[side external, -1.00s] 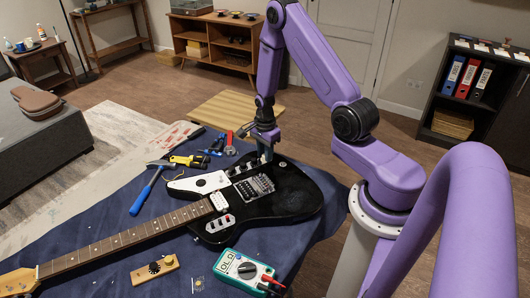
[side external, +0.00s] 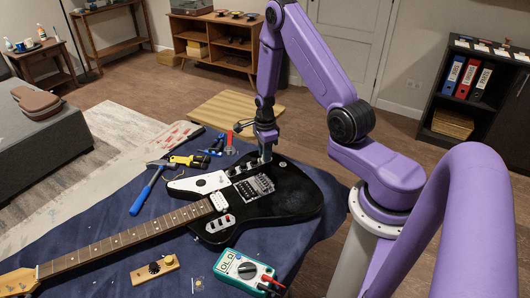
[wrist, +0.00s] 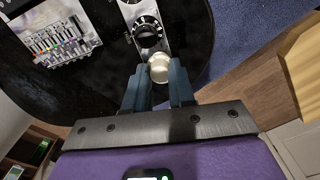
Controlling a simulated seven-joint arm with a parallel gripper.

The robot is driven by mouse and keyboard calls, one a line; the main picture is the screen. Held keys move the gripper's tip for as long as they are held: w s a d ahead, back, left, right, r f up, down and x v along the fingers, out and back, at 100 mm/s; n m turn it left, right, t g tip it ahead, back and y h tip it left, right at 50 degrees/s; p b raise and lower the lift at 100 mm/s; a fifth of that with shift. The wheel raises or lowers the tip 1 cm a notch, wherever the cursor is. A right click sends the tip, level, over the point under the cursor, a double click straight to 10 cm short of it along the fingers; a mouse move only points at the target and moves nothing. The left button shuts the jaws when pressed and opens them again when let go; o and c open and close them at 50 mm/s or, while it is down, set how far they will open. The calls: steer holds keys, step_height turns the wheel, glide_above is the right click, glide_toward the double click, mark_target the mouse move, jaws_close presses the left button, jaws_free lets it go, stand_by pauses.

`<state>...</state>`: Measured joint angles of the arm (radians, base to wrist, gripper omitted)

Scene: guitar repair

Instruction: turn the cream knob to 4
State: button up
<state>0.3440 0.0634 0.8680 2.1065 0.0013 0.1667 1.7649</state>
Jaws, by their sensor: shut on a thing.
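The cream knob (wrist: 159,68) is round and pale, on the metal control plate of the black guitar (side external: 290,200). In the wrist view my gripper (wrist: 159,84) has its two blue-grey fingers on either side of the knob, shut on it. A black knob with white marks (wrist: 148,30) sits beside it on the same plate. No number or pointer on the cream knob can be made out. In the side view my gripper (side external: 265,157) points down at the guitar's far edge, and the cream knob is hidden there.
The bridge (wrist: 60,42) lies on the guitar body beside the control plate. A multimeter (side external: 243,270), a hammer (side external: 148,188), a yellow tool (side external: 190,160) and a small wooden block with a black knob (side external: 155,268) lie around the guitar on the blue cloth (side external: 110,232).

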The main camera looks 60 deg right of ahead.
steer(key=shift+m, duration=0.3)
steer(key=shift+m, duration=1.1)
steer(key=shift+m, duration=0.9)
steer(key=o, duration=0.4)
steer(key=shift+n, duration=1.5)
